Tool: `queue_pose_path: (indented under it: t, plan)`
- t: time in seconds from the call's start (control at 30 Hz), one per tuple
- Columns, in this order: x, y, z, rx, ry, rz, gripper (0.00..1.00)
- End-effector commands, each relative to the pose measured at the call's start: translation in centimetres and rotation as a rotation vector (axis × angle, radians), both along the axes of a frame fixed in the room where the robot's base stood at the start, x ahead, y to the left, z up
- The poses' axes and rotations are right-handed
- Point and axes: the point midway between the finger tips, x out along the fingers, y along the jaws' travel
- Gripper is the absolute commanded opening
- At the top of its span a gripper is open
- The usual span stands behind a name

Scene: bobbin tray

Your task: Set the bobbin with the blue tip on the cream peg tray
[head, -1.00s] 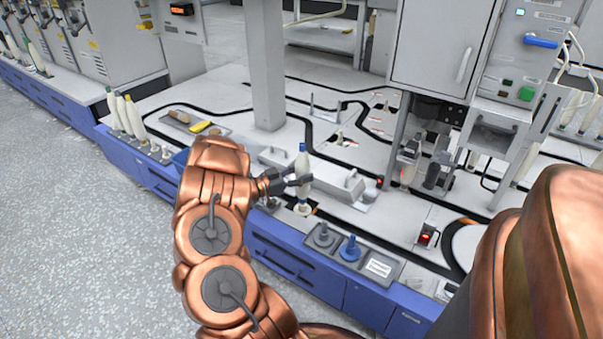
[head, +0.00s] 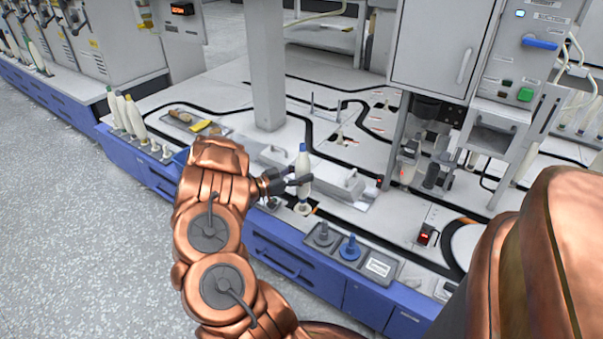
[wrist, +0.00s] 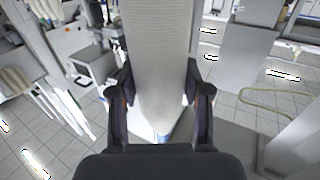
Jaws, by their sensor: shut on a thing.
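The bobbin with the blue tip (head: 303,163) is cream and stands upright in my gripper (head: 300,182). Its lower end is at a small round holder (head: 303,209) near the bench's front edge; I cannot tell whether it touches. In the wrist view the bobbin's cream body (wrist: 160,60) fills the space between my gripper's fingers (wrist: 158,92), with a bit of blue below. The cream peg tray (head: 150,150) is at the left end of the bench. Several bobbins with other tip colours stand on its left part, and bare pegs show on its right part.
A grey tray (head: 222,131) with a yellow item lies behind the peg tray. A grey post (head: 268,70) rises from the bench behind my gripper. A grey box (head: 345,184) is just right of the bobbin. A dark tray (head: 335,258) with grey and blue pegs lies in front.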

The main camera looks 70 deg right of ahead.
Motion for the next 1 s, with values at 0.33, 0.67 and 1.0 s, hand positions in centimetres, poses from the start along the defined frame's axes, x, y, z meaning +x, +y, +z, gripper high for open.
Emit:
queue_pose_path:
  t: [0.33, 0.67, 1.0]
  plan:
    - [0.03, 0.0, 0.04, -0.001, -0.001, 0.0, 0.09]
    - [0.03, 0.0, -0.14, -0.001, 0.0, 0.0, 0.09]
    - [0.05, 0.01, -0.7, -0.001, -0.001, 0.0, 0.09]
